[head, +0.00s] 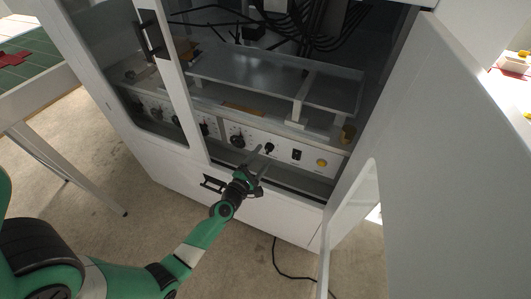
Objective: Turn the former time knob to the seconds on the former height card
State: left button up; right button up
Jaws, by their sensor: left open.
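A white control panel (283,148) runs along the inside of the machine, behind its open door. It carries several black knobs, among them a larger one (238,141) and a smaller one (269,148) to its right. I cannot read the labels, so I cannot tell which is the time knob. My left gripper (261,161) reaches up to the panel from below. It is open, with its fingertips just below and beside the smaller knob; I cannot tell whether they touch it. I cannot make out a height card. My right gripper is not in view.
A black switch (297,154) and a yellow button (321,162) sit right of the knobs. The open white door (420,130) stands at the right; a framed glass panel with a black handle (151,34) covers the left. A metal tray (275,75) lies above the panel.

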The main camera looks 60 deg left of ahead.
aim_at(269, 149)
pick_arm(q)
jog(key=shift+x, duration=1.45)
grip_shut()
